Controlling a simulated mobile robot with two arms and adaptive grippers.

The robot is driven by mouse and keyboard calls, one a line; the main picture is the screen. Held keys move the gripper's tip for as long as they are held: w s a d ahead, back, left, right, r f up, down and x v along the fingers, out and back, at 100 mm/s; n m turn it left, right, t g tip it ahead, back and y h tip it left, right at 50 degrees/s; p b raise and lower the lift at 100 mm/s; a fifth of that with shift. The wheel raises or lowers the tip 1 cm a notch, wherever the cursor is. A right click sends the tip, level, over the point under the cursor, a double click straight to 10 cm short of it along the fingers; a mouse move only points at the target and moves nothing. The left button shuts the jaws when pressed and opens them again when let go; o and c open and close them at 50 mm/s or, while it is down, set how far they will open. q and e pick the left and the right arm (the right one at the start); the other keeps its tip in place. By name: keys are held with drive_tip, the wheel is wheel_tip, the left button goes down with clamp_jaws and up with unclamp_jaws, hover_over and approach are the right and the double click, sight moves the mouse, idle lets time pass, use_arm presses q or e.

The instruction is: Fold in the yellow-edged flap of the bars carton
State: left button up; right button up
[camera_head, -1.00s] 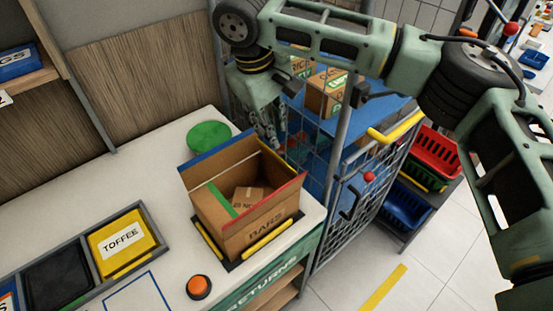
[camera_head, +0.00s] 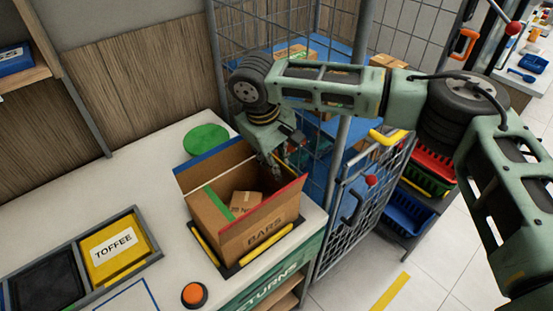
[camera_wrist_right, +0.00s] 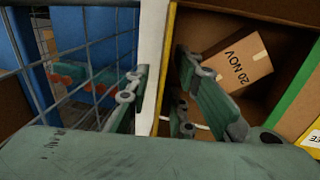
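The brown bars carton (camera_head: 262,233) stands open on the counter, with a small box (camera_head: 245,201) inside. Its blue-edged flap (camera_head: 213,160) and red-edged flap (camera_head: 272,208) stick up and outward; a green-edged flap (camera_head: 219,201) lies inward at the left. The yellow-edged flap is mostly hidden behind my right gripper (camera_head: 276,172) in the head view. In the right wrist view its yellow edge (camera_wrist_right: 168,62) runs between the spread fingers of my right gripper (camera_wrist_right: 160,105), one finger outside and one over the carton's inside. Contact cannot be told. My left gripper is out of view.
A wire cage cart (camera_head: 345,185) with boxes on blue shelves stands close at the right of the carton. A green disc (camera_head: 206,139) lies behind it. An orange button (camera_head: 195,293) and a toffee bin (camera_head: 118,245) are in front and left.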

drive_tip(key=shift+f, duration=0.2)
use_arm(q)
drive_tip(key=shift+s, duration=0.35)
use_arm(e)
drive_tip(key=shift+c, duration=0.4)
drive_tip(key=c, duration=0.4)
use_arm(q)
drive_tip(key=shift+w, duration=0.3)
use_arm(e)
clamp_jaws()
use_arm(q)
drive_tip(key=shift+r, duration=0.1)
